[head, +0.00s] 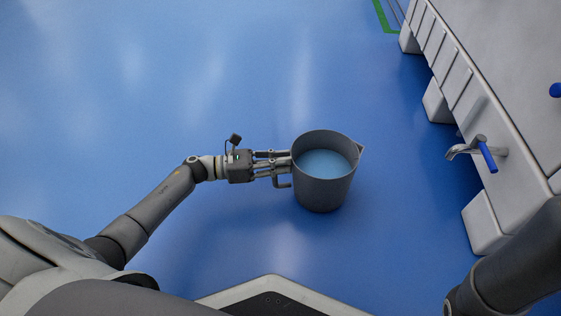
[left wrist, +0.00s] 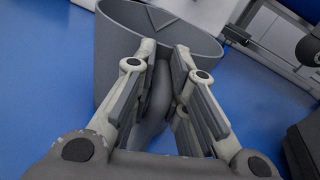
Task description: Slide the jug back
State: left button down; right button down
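The grey jug (head: 325,190) is near the middle of the head view, upright, with pale blue liquid inside and its spout to the right. In the left wrist view the jug (left wrist: 118,45) is ahead, with its handle (left wrist: 158,95) between my fingers. My left gripper (head: 285,164) is shut on the handle from the left, and its fingers also show in the left wrist view (left wrist: 163,62). No support shows under the jug; only blue floor shows around it. My right gripper is out of view.
A pale bench or sink unit (head: 500,80) runs along the right side, with a metal tap (head: 467,146) and blue lever jutting toward the jug. Open blue floor (head: 150,90) lies to the left and above. My right arm shows at the lower right.

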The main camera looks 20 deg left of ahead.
pick_arm(q)
jog(key=c, duration=1.5)
grip_release()
jog(key=shift+a+f, duration=0.15)
jog(key=shift+f, duration=0.15)
jog(key=shift+c, duration=0.2)
jog(key=shift+o, duration=1)
jog(key=shift+r, duration=0.15)
jog(key=shift+s, duration=0.1)
jog(key=v, duration=1.1)
jog(key=shift+s+a, duration=0.25)
jog(key=shift+a, duration=0.1)
